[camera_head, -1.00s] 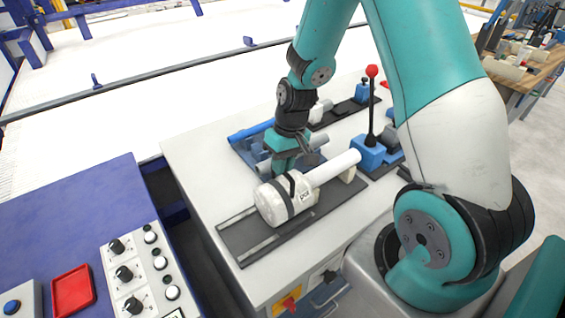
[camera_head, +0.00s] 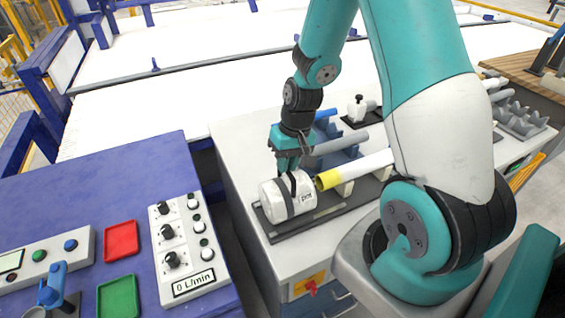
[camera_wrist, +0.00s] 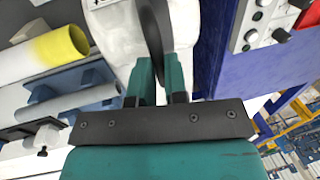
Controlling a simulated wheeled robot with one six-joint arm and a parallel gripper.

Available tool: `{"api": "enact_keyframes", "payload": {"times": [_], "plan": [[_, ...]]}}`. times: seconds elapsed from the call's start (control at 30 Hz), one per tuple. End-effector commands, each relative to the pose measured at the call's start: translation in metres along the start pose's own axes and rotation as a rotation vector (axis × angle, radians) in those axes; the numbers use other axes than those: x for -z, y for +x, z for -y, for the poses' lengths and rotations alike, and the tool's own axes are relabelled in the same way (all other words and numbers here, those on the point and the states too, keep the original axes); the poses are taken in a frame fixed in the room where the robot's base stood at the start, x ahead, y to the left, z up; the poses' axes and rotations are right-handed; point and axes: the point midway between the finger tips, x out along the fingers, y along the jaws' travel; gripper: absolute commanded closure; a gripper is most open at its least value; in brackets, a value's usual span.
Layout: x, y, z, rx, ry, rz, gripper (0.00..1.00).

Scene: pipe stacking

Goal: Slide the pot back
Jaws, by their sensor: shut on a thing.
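The pot (camera_head: 272,201) is a white cylinder with a dark band around it, sitting on the left end of a dark rail (camera_head: 338,212). My gripper (camera_head: 288,170) comes down from above and is shut on the pot's dark band. In the wrist view my gripper's teal fingers (camera_wrist: 158,78) close on the band of the white pot (camera_wrist: 112,32). A white pipe (camera_head: 364,164) lies in line with the pot, to its right. Its yellow end (camera_head: 327,180) faces the pot and shows bare, with a small gap between them.
Grey pipes (camera_head: 340,143) lie on a rack behind the white pipe. At left stands a blue table with a knob panel (camera_head: 175,232), a red tray (camera_head: 121,241) and a green tray (camera_head: 117,296). A dark gap separates that table from the white bench (camera_head: 232,136).

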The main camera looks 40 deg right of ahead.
Motion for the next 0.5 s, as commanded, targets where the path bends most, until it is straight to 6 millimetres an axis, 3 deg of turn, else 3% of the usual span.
{"api": "enact_keyframes", "payload": {"times": [0.17,0.2,0.3,0.5], "plan": [[0.0014,0.0000,0.0049,0.011,-0.005,-0.004,1.00],[0.0015,0.0000,0.0049,0.011,-0.006,-0.005,0.80],[0.0013,0.0000,0.0046,0.009,-0.006,-0.004,0.61],[0.0007,0.0000,0.0030,0.007,-0.003,-0.002,0.61]]}}
